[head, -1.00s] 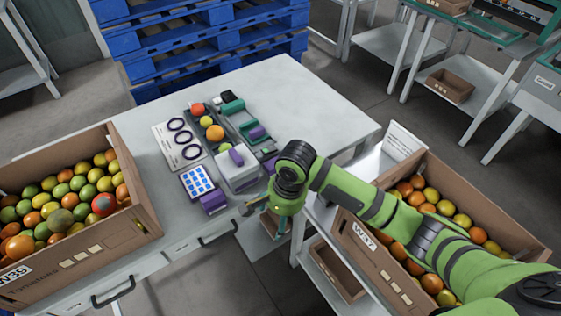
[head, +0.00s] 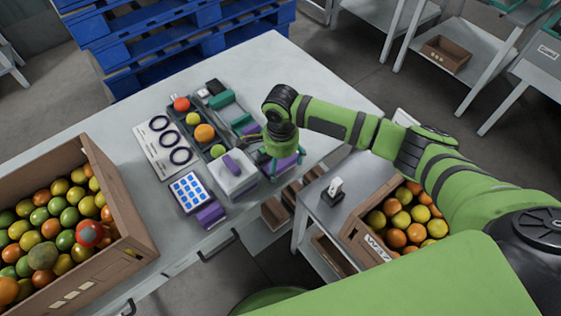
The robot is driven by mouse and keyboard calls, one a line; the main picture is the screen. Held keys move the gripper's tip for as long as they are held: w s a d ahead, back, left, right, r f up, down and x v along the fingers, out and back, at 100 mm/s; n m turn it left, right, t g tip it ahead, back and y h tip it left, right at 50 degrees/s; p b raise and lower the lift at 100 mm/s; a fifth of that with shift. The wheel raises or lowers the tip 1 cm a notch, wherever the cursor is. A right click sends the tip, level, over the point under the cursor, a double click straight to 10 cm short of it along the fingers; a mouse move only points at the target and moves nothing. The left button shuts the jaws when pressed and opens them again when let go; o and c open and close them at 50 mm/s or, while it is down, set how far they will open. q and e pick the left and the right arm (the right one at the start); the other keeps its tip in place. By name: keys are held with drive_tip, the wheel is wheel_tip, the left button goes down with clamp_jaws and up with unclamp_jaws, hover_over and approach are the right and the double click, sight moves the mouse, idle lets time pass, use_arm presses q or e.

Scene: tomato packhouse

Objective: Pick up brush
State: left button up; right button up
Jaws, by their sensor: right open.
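My right gripper (head: 285,164) is open and points down over the right part of the table's front edge. A purple object (head: 287,163) shows at its fingertips, partly hidden by them; I cannot tell whether they touch it. I cannot make out for certain which object is the brush. Other candidates are a purple handle-like piece (head: 231,162) on a white box (head: 233,180) just left of the gripper, and teal pieces (head: 222,99) behind it. My left gripper is not in view.
On the table (head: 330,95) lie a dark tray with tomatoes (head: 204,133), a card with dark rings (head: 165,150), and a blue-and-white keypad block (head: 189,191). Tomato boxes stand at left (head: 125,205) and right (head: 362,240). The table's back right is clear.

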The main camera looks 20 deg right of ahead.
wheel_tip(320, 180, down, 2)
drive_tip(key=shift+w+f, duration=0.1)
drive_tip(key=shift+f, duration=0.25)
drive_tip(key=c, duration=1.2)
drive_tip(key=shift+c, duration=0.4)
drive_tip(key=shift+w+r, duration=0.1)
drive_tip(key=shift+r, duration=0.65)
drive_tip(key=r, duration=0.3)
drive_tip(key=shift+s, duration=0.2)
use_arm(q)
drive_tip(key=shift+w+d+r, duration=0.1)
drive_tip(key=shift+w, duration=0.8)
use_arm(e)
drive_tip(key=s+d+r, duration=0.1)
drive_tip(key=s+r, duration=0.1)
drive_tip(key=s, duration=0.1)
drive_tip(key=s+d+r, duration=0.1)
drive_tip(key=s+r, duration=0.1)
drive_tip(key=s, duration=0.2)
drive_tip(key=s+d+r, duration=0.2)
drive_tip(key=s, duration=0.1)
drive_tip(key=shift+s+r, duration=0.35)
